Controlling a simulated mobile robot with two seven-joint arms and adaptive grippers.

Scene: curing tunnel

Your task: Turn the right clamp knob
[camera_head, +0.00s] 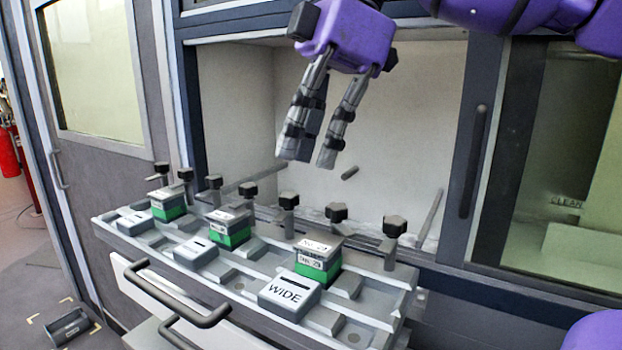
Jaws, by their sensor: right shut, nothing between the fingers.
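Several black clamp knobs stand on grey posts in a row along the back of the grey fixture tray (375,318). The rightmost clamp knob (395,226) is at the tray's right end, upright and untouched. Another clamp knob (336,212) stands to its left, behind the green-and-grey block (318,262). My right gripper (308,161), on a purple wrist, hangs from the top with its grey fingers pointing down. It is shut and empty, above the row of knobs and up and left of the rightmost one. My left gripper is out of view.
A grey block marked WIDE (290,292) sits at the tray's front right. Other green blocks (231,229) stand further left. A drawer handle (175,295) juts out in front. The pale recess (420,120) behind has open room.

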